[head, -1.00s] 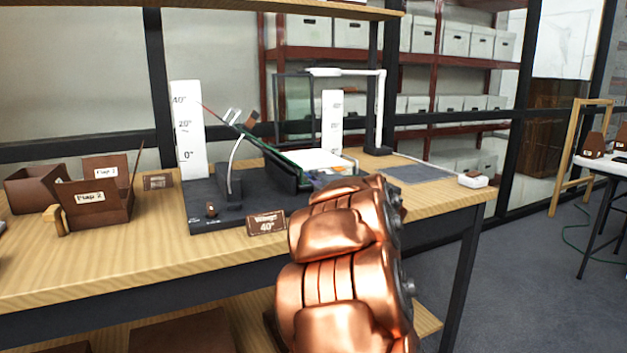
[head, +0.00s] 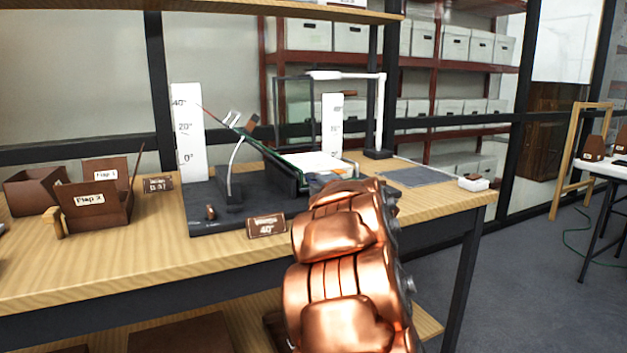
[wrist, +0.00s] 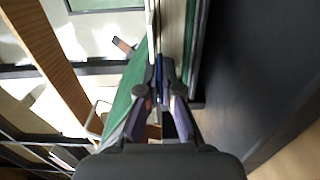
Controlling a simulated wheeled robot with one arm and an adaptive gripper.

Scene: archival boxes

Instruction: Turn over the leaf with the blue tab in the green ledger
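The green ledger (head: 285,158) lies open in a dark cradle on the bench, its left cover raised at a slant and white pages showing on the right. In the wrist view the green cover (wrist: 125,100) is left of centre and the page edges (wrist: 172,35) run up the middle. A narrow blue piece, likely the blue tab (wrist: 158,70), shows between the fingertips of my gripper (wrist: 160,82). The fingers are close together around it; whether they press on it is unclear. In the head view my copper arm hides the gripper and the ledger's near right part.
White angle scales (head: 188,130) and (head: 332,125) stand behind the cradle. A thin curved holder (head: 234,165) rises beside the raised cover. A "40°" sign (head: 266,226) stands in front. Brown flap boxes (head: 95,205) are at left; a grey mat (head: 415,176) lies at right.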

